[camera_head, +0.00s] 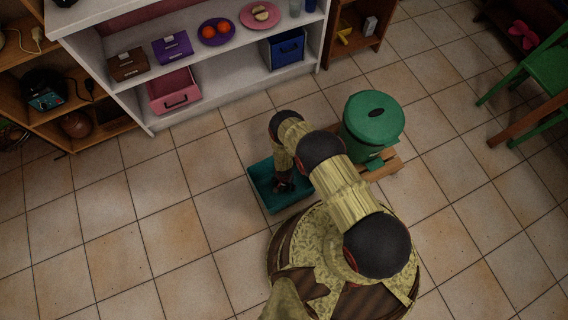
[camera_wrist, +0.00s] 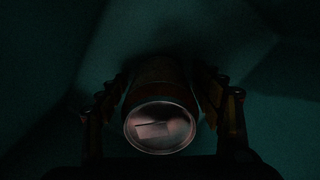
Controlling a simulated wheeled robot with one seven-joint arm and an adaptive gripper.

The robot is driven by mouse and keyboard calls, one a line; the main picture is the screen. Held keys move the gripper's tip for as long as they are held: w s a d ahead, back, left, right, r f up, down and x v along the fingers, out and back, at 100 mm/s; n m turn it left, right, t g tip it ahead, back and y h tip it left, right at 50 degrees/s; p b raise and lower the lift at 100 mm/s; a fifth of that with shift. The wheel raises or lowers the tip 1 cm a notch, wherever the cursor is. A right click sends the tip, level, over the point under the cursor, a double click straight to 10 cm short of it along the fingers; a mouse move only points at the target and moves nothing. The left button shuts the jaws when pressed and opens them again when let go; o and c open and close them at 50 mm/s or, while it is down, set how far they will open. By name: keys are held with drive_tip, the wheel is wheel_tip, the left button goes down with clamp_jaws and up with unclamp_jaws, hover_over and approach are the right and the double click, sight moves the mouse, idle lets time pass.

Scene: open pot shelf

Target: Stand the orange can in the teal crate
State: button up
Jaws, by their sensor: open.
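The teal crate (camera_head: 265,203) is on the floor beside my base, and its dark teal inside (camera_wrist: 60,60) fills the wrist view. My gripper (camera_head: 284,186) points down into the crate. In the wrist view my gripper (camera_wrist: 160,82) is open, with one finger on each side of a can (camera_wrist: 160,128). The can's metal end faces the camera and its side is a dim orange-brown. It appears upright inside the crate. The picture is too dark to tell whether the fingers touch it. The can is hidden by my arm in the head view.
A green lidded bin (camera_head: 372,122) stands on a wooden base (camera_head: 388,165) right of the crate. A white shelf (camera_head: 225,75) with boxes and plates is behind. A green chair (camera_head: 535,75) is at far right. The tiled floor at left is clear.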

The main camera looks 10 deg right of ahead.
wheel_tip(320, 180, up, 12)
drive_tip(key=p, duration=0.5)
drive_tip(key=shift+r, duration=0.15)
idle(0.4)
